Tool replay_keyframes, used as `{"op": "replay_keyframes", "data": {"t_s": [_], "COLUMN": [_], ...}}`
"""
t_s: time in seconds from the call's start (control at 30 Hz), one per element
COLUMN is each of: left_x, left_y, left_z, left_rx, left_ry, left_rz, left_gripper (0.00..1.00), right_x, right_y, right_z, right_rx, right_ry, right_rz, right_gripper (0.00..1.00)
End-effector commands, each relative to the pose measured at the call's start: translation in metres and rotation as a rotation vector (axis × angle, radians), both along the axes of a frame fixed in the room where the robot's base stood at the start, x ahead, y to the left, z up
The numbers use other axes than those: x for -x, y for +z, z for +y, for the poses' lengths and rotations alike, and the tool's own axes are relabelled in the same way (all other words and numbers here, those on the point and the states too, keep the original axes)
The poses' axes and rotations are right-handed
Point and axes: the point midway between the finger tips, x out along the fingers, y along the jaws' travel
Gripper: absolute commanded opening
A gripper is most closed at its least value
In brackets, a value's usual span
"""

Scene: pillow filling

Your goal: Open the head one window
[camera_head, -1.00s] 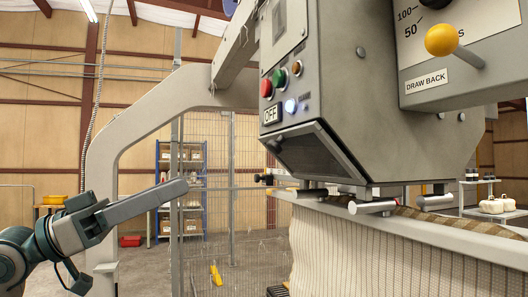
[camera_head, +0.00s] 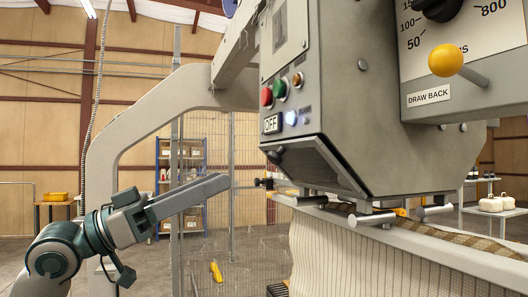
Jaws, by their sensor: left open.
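The grey machine head (camera_head: 385,100) fills the upper right of the head view. A dark slanted window panel (camera_head: 312,168) is on its lower front, below the OFF label, with a small dark knob (camera_head: 275,157) at its upper left corner. I cannot tell for sure whether the window is shut. My left gripper (camera_head: 222,186) is open and empty, left of the window and a little lower. It points right towards it and is apart from it. Its fingers overlap in this side view. My right gripper is out of view.
Red, green and orange buttons (camera_head: 280,88) sit above the window. A yellow ball lever (camera_head: 446,60) sticks out at the upper right. Metal cylinders (camera_head: 372,219) and white quilted fabric (camera_head: 350,262) lie below the head. A curved grey frame (camera_head: 130,125) stands behind my left arm.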

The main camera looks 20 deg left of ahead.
Motion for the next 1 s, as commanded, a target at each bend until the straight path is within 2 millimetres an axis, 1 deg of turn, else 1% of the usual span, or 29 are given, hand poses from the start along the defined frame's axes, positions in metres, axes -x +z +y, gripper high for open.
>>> {"op": "replay_keyframes", "data": {"t_s": [0.03,0.1,0.27,0.43,0.6,0.7,0.83,1.0], "left_x": [-0.004,-0.011,-0.025,-0.04,-0.05,-0.053,-0.055,-0.055], "left_y": [0.008,0.013,0.024,0.034,0.038,0.04,0.04,0.04], "left_z": [-0.008,-0.018,-0.04,-0.062,-0.074,-0.078,-0.081,-0.081], "left_rx": [0.002,0.001,0.002,0.001,0.001,0.0,-0.001,-0.001], "left_ry": [-0.005,-0.004,-0.004,-0.004,-0.002,-0.001,0.0,0.0], "left_rz": [0.0,-0.002,-0.001,0.0,0.001,0.002,0.001,0.001], "left_gripper": [0.42,0.42,0.42,0.42,0.42,0.42,0.42,0.42], "right_x": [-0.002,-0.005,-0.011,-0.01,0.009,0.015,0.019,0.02], "right_y": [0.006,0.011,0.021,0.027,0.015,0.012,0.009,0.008], "right_z": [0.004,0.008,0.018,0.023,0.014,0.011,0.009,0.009], "right_rx": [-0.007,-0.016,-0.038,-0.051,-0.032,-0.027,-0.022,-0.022], "right_ry": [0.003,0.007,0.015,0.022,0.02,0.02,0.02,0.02], "right_rz": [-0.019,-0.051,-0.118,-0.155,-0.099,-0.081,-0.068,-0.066], "right_gripper": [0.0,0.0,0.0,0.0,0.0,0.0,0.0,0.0]}}
